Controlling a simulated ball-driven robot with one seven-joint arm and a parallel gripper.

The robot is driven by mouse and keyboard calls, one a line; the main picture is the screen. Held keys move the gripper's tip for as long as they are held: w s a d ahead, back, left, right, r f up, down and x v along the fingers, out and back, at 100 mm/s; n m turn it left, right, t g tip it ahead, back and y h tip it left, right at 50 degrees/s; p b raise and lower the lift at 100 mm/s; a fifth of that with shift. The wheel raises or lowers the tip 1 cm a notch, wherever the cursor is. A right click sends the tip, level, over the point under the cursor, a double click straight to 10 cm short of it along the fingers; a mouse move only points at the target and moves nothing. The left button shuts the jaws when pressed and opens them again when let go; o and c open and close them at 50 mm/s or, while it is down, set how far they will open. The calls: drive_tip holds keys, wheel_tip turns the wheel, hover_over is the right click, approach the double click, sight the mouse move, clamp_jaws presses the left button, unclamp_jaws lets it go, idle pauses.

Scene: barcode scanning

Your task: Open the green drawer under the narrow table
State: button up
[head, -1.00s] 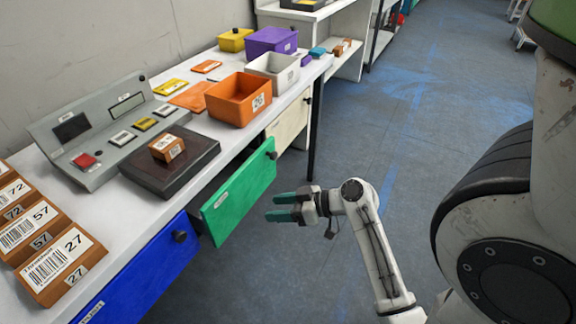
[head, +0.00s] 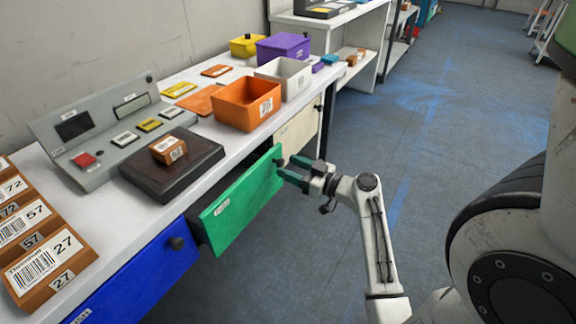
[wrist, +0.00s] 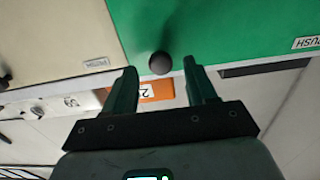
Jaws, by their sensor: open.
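The green drawer (head: 238,205) under the narrow table (head: 140,215) stands pulled out part way, its front clear of the blue and cream drawer fronts. A dark gap shows behind its front. Its dark round knob (head: 279,162) is at the right end of the front. My gripper (head: 287,170) is at the knob, its green fingers pointing left toward the drawer. In the wrist view, the knob (wrist: 160,63) lies between the two open fingertips (wrist: 160,80), with space on both sides, against the green front (wrist: 225,30).
A blue drawer (head: 140,275) is left of the green one, and a cream drawer (head: 298,133) is right of it. On the table are an orange bin (head: 235,110), a dark scanner plate (head: 140,180) with a small box (head: 168,150). Floor right of my arm is clear.

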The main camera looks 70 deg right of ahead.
drive_tip(key=shift+x, duration=0.75)
drive_tip(key=shift+c, duration=0.2)
clamp_jaws()
